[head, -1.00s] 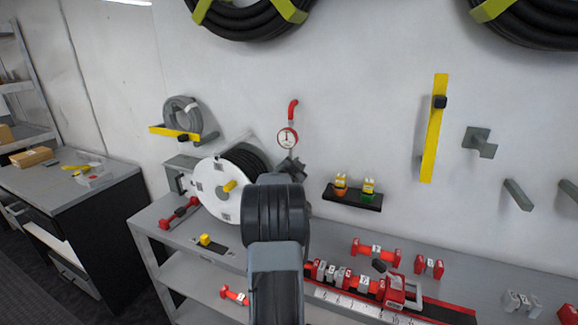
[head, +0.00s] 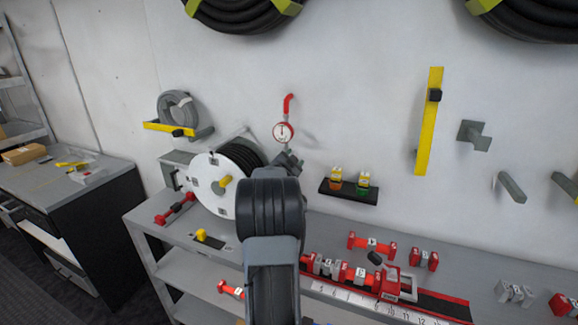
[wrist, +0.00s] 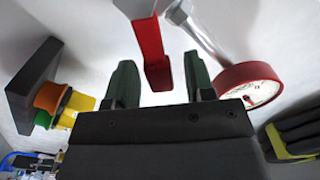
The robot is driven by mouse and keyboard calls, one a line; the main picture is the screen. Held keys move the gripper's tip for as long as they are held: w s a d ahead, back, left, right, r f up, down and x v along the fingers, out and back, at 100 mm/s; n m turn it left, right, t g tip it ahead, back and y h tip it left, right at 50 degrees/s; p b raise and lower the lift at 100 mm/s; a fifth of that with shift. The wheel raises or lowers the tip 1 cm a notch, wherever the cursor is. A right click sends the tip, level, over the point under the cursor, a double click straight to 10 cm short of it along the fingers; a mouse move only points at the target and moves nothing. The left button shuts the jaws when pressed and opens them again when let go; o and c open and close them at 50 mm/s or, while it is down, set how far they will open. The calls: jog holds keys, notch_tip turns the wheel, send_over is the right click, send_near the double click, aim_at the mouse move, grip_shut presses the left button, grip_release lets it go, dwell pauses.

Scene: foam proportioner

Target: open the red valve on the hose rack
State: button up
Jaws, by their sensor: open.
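In the wrist view, a red valve lever (wrist: 150,45) hangs between the two dark green fingers of my gripper (wrist: 158,62). The fingers are open, one on each side of the lever, with visible gaps on both sides. Whether the fingertips reach past the lever in depth I cannot tell. The lever's top end joins a grey part.
A red-rimmed gauge (wrist: 250,88) on a grey pipe is close beside the right finger; it also shows in the head view (head: 283,132). A small black shelf (head: 348,192) with orange and green items is to the right. A white hose reel (head: 210,183) stands left.

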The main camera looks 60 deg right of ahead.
jog(key=s+a+b, duration=0.2)
jog(key=a, duration=1.1)
jog(key=shift+a+b, duration=0.2)
jog(key=shift+b, duration=0.1)
jog(key=shift+s, duration=0.1)
jog(key=shift+c, duration=0.3)
